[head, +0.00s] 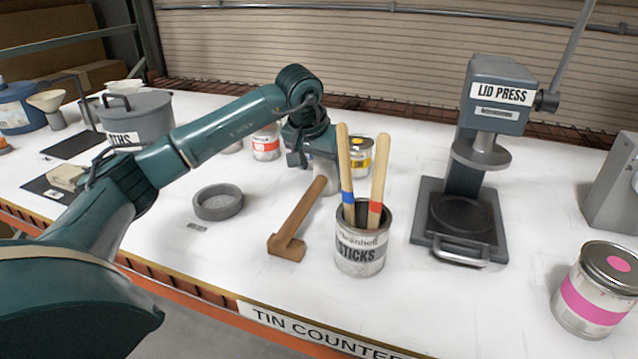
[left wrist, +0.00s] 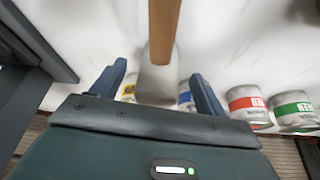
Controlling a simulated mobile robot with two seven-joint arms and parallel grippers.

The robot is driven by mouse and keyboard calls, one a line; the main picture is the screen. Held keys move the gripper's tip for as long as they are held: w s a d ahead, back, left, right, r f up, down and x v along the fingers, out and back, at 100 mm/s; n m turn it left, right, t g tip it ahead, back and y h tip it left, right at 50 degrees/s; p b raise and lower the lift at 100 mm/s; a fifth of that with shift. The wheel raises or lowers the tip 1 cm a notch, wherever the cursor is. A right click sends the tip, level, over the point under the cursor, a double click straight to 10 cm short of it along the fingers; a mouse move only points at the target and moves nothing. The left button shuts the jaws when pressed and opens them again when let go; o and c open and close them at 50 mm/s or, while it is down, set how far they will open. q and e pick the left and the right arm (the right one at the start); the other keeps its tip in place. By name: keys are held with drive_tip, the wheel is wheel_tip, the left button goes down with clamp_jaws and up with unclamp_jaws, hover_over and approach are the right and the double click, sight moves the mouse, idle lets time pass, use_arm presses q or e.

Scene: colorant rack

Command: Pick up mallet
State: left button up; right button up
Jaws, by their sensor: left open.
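The mallet (head: 303,212) lies on the white counter left of the sticks tin, its brown wooden handle slanting away from the front edge. A pale grey head-like block (head: 326,181) shows at its far end, partly hidden by my gripper. In the left wrist view the handle (left wrist: 162,30) runs down to the pale block (left wrist: 157,82), which appears between the fingers. My left gripper (head: 312,160) is open at that far end; it also shows in the left wrist view (left wrist: 160,88). I cannot tell whether the fingers touch it. My right gripper is not in view.
The sticks tin (head: 361,250) with two paint sticks stands close right of the mallet. A grey ring (head: 218,203) lies to its left. A yellow-banded tin (head: 360,160) and a red-banded tin (head: 265,146) stand behind. The lid press (head: 462,215) is further right.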

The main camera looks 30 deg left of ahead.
use_arm(q)
drive_tip(key=x, duration=0.4)
drive_tip(key=shift+f, duration=0.1)
drive_tip(key=shift+c, duration=0.4)
drive_tip(key=c, duration=1.1)
